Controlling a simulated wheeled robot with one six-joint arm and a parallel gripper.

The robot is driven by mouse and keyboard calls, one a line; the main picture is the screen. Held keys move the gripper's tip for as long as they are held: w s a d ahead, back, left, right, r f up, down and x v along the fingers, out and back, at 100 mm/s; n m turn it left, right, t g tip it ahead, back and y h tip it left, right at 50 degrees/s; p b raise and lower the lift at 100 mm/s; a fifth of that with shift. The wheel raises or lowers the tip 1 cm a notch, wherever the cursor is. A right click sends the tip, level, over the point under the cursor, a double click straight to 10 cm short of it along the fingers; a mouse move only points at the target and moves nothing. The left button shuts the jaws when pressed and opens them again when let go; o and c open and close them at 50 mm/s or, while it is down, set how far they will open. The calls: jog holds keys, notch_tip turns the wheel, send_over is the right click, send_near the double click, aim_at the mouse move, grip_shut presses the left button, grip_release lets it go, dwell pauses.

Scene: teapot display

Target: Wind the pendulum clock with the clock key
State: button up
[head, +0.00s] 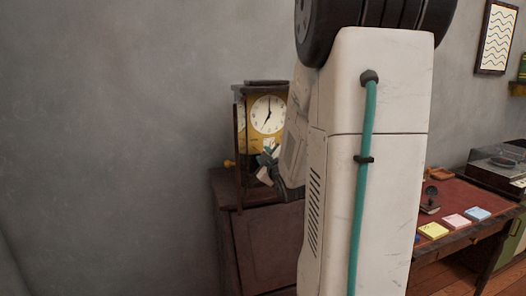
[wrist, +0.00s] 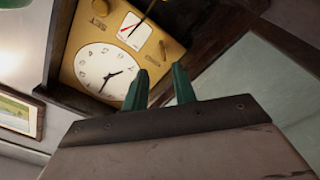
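The pendulum clock (head: 267,113) stands on a dark cabinet, with a white dial on a gold face in a dark wooden case. In the wrist view the clock's gold face (wrist: 84,32) appears turned over, with a small red-and-white gauge beside the dial and a round gold knob at the top edge. My gripper (head: 266,162) is in front of the clock's lower part. In the wrist view my gripper (wrist: 159,75) has its two green fingers apart, with nothing visible between them. I cannot make out the clock key for certain.
The dark cabinet (head: 268,245) is under the clock. My white arm hides the middle of the head view. At right a desk (head: 455,205) holds sticky notes and a stamp, with a record player (head: 497,166) behind. Bare wall lies left of the clock.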

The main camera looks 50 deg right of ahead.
aim_at(258, 149)
jog(key=shift+v, duration=0.9)
jog(key=shift+n+t+y, duration=0.4)
jog(key=shift+t+y, duration=0.2)
jog(key=d+f, duration=0.1)
jog(key=f, duration=0.1)
jog(key=s+d+f, duration=0.1)
jog(key=d, duration=0.1)
jog(key=d+f, duration=0.2)
jog(key=shift+s+d+f, duration=0.25)
jog(key=shift+s+f, duration=0.1)
jog(key=shift+s, duration=0.05)
jog(key=shift+w+a+r+n+t+y, duration=0.1)
jog(key=shift+n+t+y, duration=0.2)
jog(key=shift+t, duration=0.1)
jog(key=shift+w+a+r+n+t+y, duration=0.1)
jog(key=shift+n+t+y, duration=0.2)
jog(key=shift+t, duration=0.1)
jog(key=w+r, duration=0.1)
jog(key=w, duration=0.1)
jog(key=w+r+n+t+y, duration=0.1)
jog(key=w+r, duration=0.1)
jog(key=w, duration=0.1)
jog(key=w+r+t+y, duration=0.1)
jog(key=w, duration=0.2)
jog(key=shift+a+r+n, duration=0.2)
jog(key=shift+a+n, duration=0.05)
jog(key=shift+n, duration=0.05)
jog(key=shift+s, duration=0.1)
